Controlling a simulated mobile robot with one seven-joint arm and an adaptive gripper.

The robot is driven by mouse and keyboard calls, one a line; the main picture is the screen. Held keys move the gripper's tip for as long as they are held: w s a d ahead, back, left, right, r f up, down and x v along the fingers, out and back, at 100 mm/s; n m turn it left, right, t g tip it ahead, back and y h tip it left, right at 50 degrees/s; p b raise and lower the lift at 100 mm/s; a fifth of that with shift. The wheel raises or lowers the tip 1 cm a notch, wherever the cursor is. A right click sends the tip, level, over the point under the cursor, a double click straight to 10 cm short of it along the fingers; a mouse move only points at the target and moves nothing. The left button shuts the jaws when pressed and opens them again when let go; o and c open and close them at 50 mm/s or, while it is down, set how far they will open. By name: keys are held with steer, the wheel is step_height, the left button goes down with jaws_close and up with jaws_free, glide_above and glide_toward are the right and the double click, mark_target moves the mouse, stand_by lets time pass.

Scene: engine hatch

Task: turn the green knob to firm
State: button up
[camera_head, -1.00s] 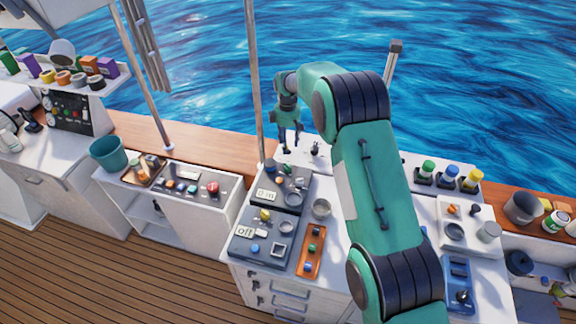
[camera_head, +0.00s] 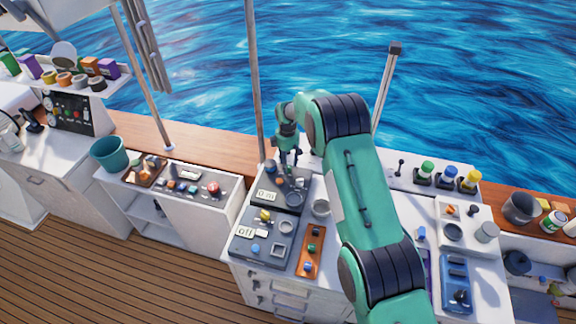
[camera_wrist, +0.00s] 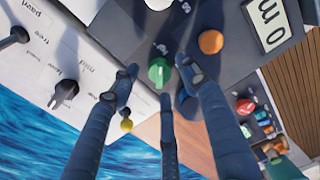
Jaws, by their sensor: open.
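The green knob (camera_wrist: 159,72) sits on a dark grey panel (camera_wrist: 222,16) in the wrist view, with a pale mark on its face. My gripper (camera_wrist: 160,80) is open, its fingers spread around the knob with gaps showing between them. Whether any fingertip touches it, I cannot tell. In the head view my gripper (camera_head: 288,163) points down at the rear of the grey panel (camera_head: 262,203) with the "0 m" display. The knob is too small and too near the fingers to make out clearly there. I cannot read a "firm" label.
An orange knob (camera_wrist: 211,42) and the display (camera_wrist: 270,22) are close by on the panel. A white panel with black knobs (camera_wrist: 64,92) adjoins it, and a small yellow-tipped part (camera_wrist: 126,125) is near one finger.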

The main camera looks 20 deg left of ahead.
steer(key=shift+f, duration=0.85)
